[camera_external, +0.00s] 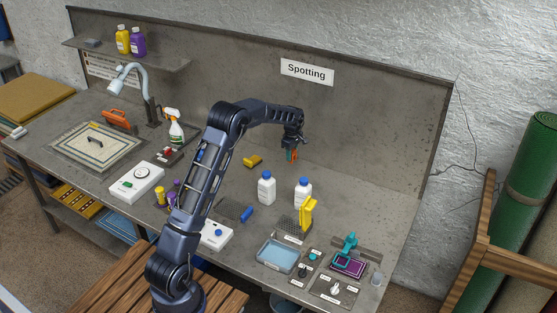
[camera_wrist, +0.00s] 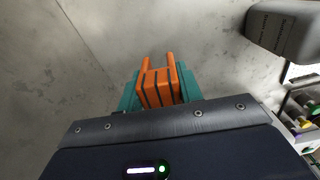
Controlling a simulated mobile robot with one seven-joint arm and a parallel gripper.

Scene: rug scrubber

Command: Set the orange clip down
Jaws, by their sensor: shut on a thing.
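The orange clip (camera_wrist: 158,88) is held between the teal fingers of my gripper (camera_wrist: 159,90) in the wrist view, its two prongs pointing away from the wrist. In the external view, my gripper (camera_external: 292,155) is low near the back panel, behind the white bottles, and the clip (camera_external: 295,156) shows as a small orange patch. I cannot tell whether the clip touches the bench (camera_external: 345,212). The fingers cover part of it.
A yellow block (camera_external: 252,161) lies left of my gripper. Two blue-capped white bottles (camera_external: 266,188) (camera_external: 302,193) stand in front. A yellow upright tool (camera_external: 308,214) and a blue tray (camera_external: 276,255) are nearer the front. Bare bench lies right of my gripper.

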